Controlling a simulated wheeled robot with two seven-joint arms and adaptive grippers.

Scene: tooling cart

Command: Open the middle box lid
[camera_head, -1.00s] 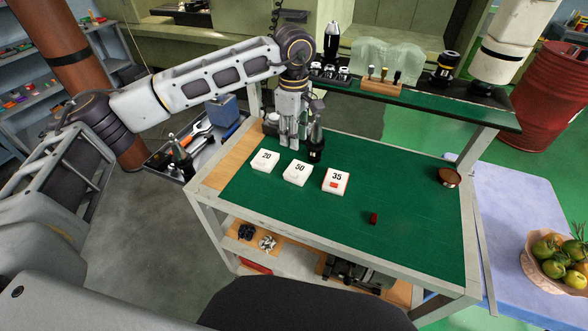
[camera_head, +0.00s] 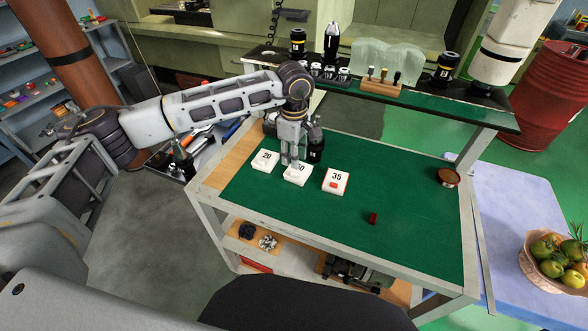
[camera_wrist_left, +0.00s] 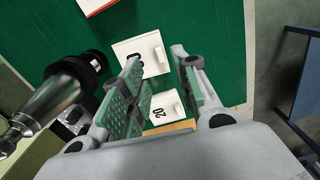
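Three small white boxes stand in a row on the green cart top: the 20 box (camera_head: 265,161), the middle 50 box (camera_head: 298,175) and the 35 box (camera_head: 336,181). My left gripper (camera_head: 290,161) is over the back edge of the 50 box and hides part of its number. In the left wrist view the fingers (camera_wrist_left: 158,60) are apart, with nothing between them. The 50 box (camera_wrist_left: 152,46) lies just beyond the fingertips, its lid looking shut. The 20 box (camera_wrist_left: 165,107) shows between the fingers. Contact cannot be told. My right gripper is not in view.
A black tool holder (camera_head: 316,149) stands close behind the 50 box, beside my gripper. A small red block (camera_head: 374,218) and a round brown tin (camera_head: 448,177) are on the right of the cart top (camera_head: 410,240). The front is clear.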

